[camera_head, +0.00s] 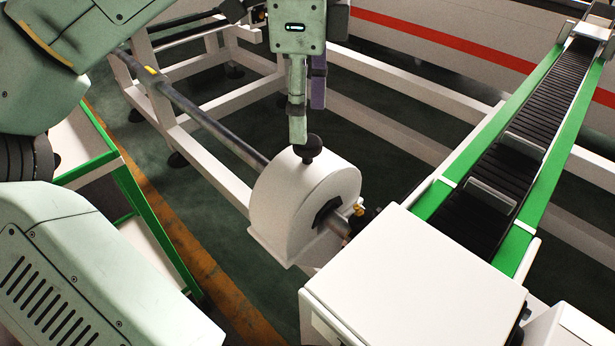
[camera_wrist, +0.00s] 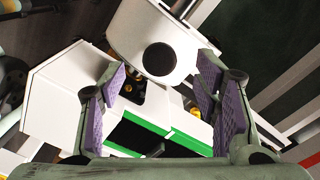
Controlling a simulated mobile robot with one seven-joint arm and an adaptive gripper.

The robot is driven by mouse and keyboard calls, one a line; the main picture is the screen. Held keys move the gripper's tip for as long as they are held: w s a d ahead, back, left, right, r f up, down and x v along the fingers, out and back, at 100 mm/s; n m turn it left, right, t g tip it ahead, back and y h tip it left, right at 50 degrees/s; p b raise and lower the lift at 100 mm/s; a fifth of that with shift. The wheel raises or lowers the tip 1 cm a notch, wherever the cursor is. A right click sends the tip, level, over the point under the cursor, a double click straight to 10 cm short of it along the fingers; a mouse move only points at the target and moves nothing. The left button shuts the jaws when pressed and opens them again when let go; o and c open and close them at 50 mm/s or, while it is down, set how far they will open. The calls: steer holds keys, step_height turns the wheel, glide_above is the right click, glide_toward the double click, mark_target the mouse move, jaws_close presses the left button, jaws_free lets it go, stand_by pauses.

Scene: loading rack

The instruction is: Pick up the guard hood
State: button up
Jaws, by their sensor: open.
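The guard hood (camera_head: 295,205) is a white, round-topped cover with a black ball knob (camera_head: 308,149) on top. It sits over a dark bar on the white rack. My gripper (camera_head: 305,130) points down at the knob, and its near finger overlaps the knob in the head view. In the wrist view the hood (camera_wrist: 125,35) is at top centre, with its dark knob (camera_wrist: 159,58) between and beyond the two purple-padded fingers (camera_wrist: 165,95) of my gripper. The fingers are wide apart with nothing held. I cannot tell whether a finger touches the knob.
A white box (camera_head: 415,265) stands right of the hood, beside a black conveyor (camera_head: 520,155) with green edges. The dark bar (camera_head: 215,125) runs through the rack's white frame (camera_head: 180,140). A green-edged cart (camera_head: 130,190) stands at left. Dark floor shows between the beams.

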mark_target(308, 181)
steer(key=shift+f+p, duration=0.5)
steer(key=shift+f, duration=2.2)
steer(key=shift+c, duration=0.4)
jaws_close()
